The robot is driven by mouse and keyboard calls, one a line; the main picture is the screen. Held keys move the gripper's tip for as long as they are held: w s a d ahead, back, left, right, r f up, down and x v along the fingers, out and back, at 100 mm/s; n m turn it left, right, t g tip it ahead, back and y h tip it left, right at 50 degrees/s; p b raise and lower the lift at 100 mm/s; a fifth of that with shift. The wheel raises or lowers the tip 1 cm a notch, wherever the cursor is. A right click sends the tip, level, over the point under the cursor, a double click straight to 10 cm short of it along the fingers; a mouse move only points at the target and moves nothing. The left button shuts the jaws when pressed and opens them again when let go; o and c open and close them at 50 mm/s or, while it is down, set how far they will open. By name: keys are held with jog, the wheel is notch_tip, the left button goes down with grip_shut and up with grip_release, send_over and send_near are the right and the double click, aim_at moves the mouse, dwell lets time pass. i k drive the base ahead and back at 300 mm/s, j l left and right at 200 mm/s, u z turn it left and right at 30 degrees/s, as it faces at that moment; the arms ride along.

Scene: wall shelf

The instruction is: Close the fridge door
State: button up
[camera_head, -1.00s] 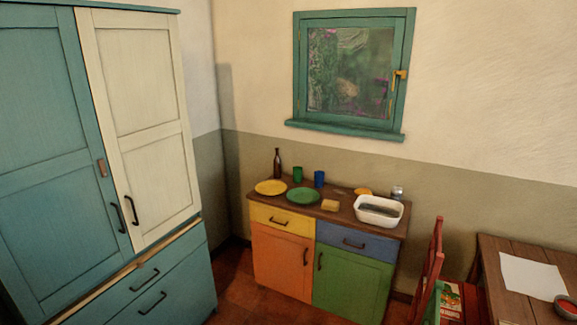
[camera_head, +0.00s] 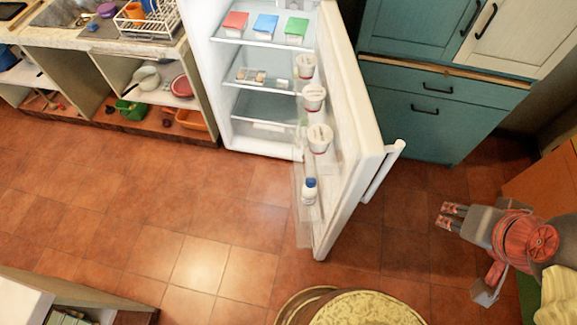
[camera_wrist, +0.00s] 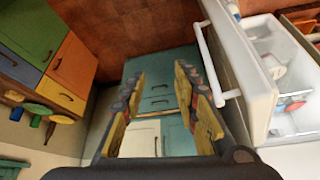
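The white fridge (camera_head: 226,95) stands at the back centre in the head view with its door (camera_head: 350,175) wide open, swung out toward the camera. The door's bar handle (camera_head: 383,170) is on its outer face, to the right. It also shows in the wrist view (camera_wrist: 207,62), right of my fingers. My gripper (camera_head: 451,215) is right of the door, apart from the handle, fingers pointing toward the door. In the wrist view my gripper (camera_wrist: 160,88) has its fingers spread with nothing between them. Pots and a bottle sit on the door's inner racks.
A teal cupboard (camera_head: 430,105) stands behind the door. Shelves with a sink (camera_head: 82,45) are left of the fridge. A round yellow-topped object (camera_head: 365,310) is at the bottom centre, below the door. The tiled floor (camera_head: 150,200) left of the door is clear.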

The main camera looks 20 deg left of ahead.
aim_at(356, 150)
jog(key=i+l+u, duration=0.2)
jog(key=u, duration=0.2)
jog(key=i+l+u, duration=0.15)
jog(key=l+u, duration=0.25)
jog(key=i+l+u, duration=0.15)
jog(key=l+u, duration=0.6)
jog(key=i+l+u, duration=0.1)
jog(key=l+u, duration=0.3)
